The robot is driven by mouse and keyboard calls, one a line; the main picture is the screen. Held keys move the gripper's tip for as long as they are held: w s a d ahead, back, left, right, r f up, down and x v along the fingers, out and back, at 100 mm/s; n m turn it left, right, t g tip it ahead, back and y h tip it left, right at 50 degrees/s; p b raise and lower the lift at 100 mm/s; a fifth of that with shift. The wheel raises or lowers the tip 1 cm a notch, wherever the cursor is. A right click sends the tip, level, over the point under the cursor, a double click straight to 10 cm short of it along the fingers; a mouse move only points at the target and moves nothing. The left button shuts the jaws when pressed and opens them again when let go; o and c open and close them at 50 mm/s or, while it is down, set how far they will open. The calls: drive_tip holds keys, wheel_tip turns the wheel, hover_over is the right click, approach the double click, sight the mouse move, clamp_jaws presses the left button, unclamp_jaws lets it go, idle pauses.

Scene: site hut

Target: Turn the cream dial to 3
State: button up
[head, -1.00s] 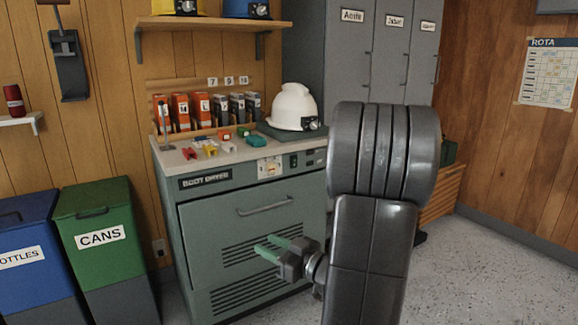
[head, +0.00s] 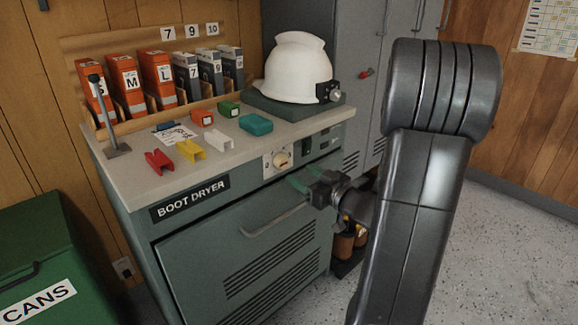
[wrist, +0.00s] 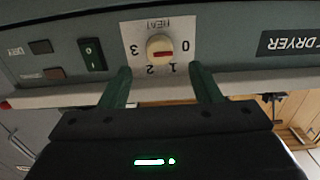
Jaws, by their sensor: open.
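The cream dial (head: 281,160) sits on a white plate on the front control panel of the boot dryer (head: 215,235). In the wrist view, which is upside down, the cream dial (wrist: 159,46) carries a red mark pointing to the picture's right, toward the 0 side. The plate reads HEAT with 0, 1, 2 and 3 around the dial; 3 is on the picture's left. My gripper (wrist: 162,72) is open and empty, its green fingertips spread to either side of the dial's line and apart from it. In the head view my gripper (head: 298,177) is just below and right of the dial.
A green rocker switch (wrist: 92,54) is beside the dial plate. The dryer's door handle (head: 275,220) sticks out below. On the worktop stand a white helmet (head: 297,66), a teal block (head: 256,124) and several small coloured pieces. A green CANS bin (head: 40,260) is at left.

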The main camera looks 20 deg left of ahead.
sight(285, 164)
drive_tip(key=x, duration=0.6)
drive_tip(key=shift+w+a, duration=0.15)
drive_tip(key=c, duration=1)
